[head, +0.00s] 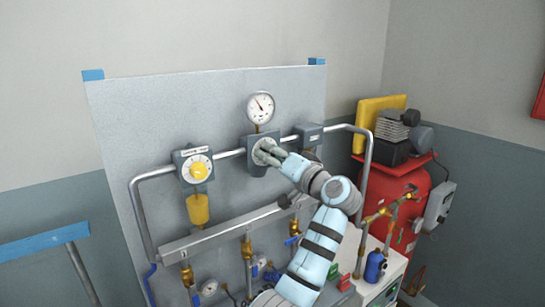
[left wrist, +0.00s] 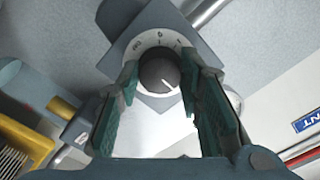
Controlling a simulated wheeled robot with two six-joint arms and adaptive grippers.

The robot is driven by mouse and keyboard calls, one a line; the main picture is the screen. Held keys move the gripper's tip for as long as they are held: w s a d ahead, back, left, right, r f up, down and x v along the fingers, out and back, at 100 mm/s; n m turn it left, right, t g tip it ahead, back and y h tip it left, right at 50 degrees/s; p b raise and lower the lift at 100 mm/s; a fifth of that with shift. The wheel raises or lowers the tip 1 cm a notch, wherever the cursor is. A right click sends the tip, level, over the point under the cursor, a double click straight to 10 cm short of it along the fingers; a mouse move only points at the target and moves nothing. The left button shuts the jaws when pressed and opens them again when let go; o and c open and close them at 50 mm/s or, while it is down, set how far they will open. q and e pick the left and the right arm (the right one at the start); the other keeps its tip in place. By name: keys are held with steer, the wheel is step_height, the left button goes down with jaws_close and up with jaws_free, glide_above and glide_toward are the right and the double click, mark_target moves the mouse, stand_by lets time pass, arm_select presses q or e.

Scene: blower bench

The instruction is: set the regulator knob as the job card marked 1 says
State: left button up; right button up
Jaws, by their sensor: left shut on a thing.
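The regulator knob (left wrist: 158,75) is dark and round with a short white line toward its lower right. It sits on a pale dial (left wrist: 160,40) with marks too small to read surely. In the head view the regulator (head: 252,168) is a grey block on the pipe, under a round white gauge (head: 261,107) with a dark needle. My left gripper (head: 268,153) is at its front and hides the knob there. In the left wrist view its green-padded fingers (left wrist: 159,72) are on both sides of the knob, shut on it. My right gripper and the job card are not in view.
Left of the regulator is a grey unit with a yellow-centred dial (head: 199,170) and a yellow bowl (head: 198,209). A manifold bar (head: 215,234) with brass valves runs below. A red tank (head: 400,195) stands right. The upper panel (head: 180,105) is bare.

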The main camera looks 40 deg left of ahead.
arm_select(q)
steer(key=shift+r, duration=0.1)
steer(key=o, duration=1.2)
steer(key=shift+c, duration=0.2)
steer(key=v, duration=1.2)
steer(key=shift+w+a, duration=0.1)
